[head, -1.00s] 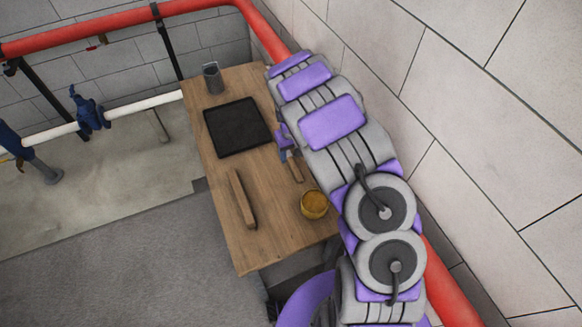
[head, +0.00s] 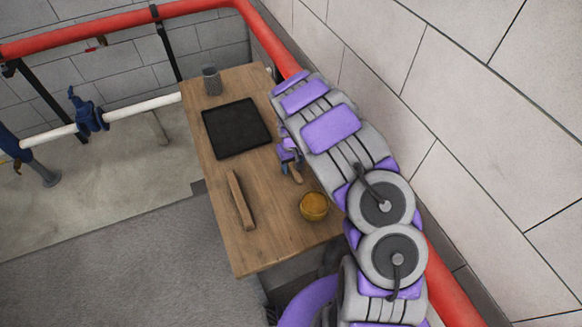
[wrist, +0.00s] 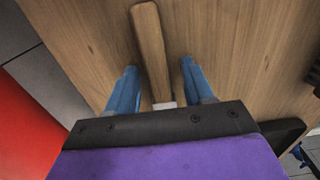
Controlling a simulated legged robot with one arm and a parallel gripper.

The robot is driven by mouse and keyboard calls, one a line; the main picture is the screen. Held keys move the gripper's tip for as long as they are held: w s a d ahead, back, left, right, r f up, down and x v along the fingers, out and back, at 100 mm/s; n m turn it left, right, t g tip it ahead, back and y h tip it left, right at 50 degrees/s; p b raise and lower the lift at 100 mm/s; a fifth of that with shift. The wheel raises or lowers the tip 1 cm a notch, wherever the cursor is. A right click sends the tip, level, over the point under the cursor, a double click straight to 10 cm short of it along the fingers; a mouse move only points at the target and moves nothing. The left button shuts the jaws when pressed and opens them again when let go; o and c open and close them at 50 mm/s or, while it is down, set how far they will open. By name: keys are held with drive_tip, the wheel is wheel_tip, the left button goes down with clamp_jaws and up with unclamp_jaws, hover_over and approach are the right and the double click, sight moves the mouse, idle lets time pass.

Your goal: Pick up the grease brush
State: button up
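The grease brush (wrist: 151,45) lies on the wooden table, with its wooden handle between my gripper's blue fingers in the wrist view. A pale ferrule shows at the handle's lower end; the bristles are hidden under my gripper. My gripper (wrist: 158,70) is open, with a gap on both sides of the handle. In the head view my gripper (head: 291,167) is low over the right side of the table, and only a bit of the brush handle (head: 297,175) shows beside it.
A wall and a red pipe (head: 283,58) run close along the right.

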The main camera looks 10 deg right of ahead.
sight(293, 167)
drive_tip(key=shift+d, duration=0.35)
drive_tip(key=c, duration=0.5)
drive_tip(key=shift+a, duration=0.35)
clamp_jaws()
drive_tip(key=shift+d, duration=0.1)
drive_tip(key=shift+d+r, duration=0.1)
drive_tip(key=shift+r, duration=0.35)
drive_tip(key=r, duration=0.1)
drive_tip(key=r+p, duration=0.1)
drive_tip(key=r, duration=0.1)
drive_tip(key=shift+s, duration=0.25)
drive_tip(key=s+a, duration=0.1)
drive_tip(key=s, duration=0.4)
drive_tip(key=s+a+p, duration=0.1)
drive_tip(key=s+a, duration=0.1)
drive_tip(key=s, duration=0.2)
drive_tip(key=s+a+r+p, duration=0.1)
drive_tip(key=s+a, duration=0.1)
drive_tip(key=s, duration=0.3)
drive_tip(key=shift+s+a, duration=0.25)
drive_tip(key=shift+s, duration=0.1)
